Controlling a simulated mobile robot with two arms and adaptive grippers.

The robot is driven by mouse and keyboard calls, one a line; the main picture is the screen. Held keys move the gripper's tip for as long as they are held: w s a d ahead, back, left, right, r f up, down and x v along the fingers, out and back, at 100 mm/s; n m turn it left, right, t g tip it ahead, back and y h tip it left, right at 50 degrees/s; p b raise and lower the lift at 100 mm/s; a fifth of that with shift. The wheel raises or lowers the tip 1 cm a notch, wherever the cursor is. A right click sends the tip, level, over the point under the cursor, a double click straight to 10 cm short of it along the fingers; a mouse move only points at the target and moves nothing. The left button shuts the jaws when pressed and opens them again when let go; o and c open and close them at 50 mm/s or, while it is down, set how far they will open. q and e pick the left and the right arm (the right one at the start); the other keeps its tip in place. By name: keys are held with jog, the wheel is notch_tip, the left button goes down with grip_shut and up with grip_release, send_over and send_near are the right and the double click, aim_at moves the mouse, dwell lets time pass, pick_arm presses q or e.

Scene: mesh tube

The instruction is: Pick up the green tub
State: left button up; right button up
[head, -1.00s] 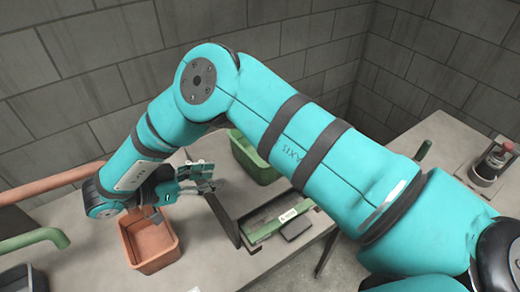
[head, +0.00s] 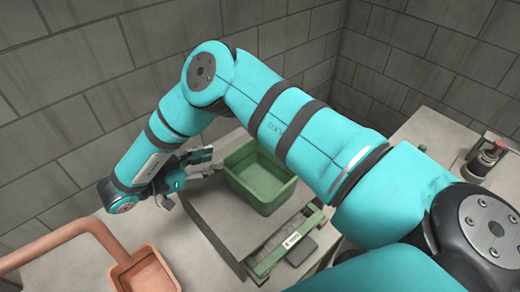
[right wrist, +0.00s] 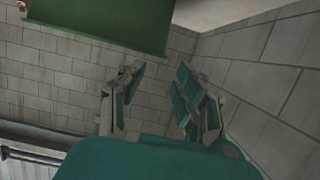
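The green tub (head: 258,180) is an open rectangular container in the middle of the head view, at the back of the bench. Part of its upper right is hidden behind my right arm. My right gripper (head: 208,162) is just left of the tub, with its fingers pointing toward it and a gap between. In the right wrist view the gripper (right wrist: 158,98) is open and empty between its fingers. A green surface, likely the tub (right wrist: 105,18), fills the top left there, beyond the fingers. My left gripper is not in view.
A small dark block (head: 301,251) is beside the bar.

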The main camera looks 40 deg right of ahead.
aim_at(236, 151)
jog(key=p+x, duration=0.2)
jog(key=x, duration=0.4)
jog(key=shift+d+r, duration=0.1)
jog(key=shift+d, duration=0.05)
jog(key=p+x, duration=0.1)
jog(key=x, duration=0.2)
jog(key=shift+d, duration=0.25)
jog(key=shift+w+d+f, duration=0.1)
jog(key=shift+d+f, duration=0.1)
jog(key=shift+f, duration=0.05)
jog(key=shift+a, duration=0.1)
grip_shut()
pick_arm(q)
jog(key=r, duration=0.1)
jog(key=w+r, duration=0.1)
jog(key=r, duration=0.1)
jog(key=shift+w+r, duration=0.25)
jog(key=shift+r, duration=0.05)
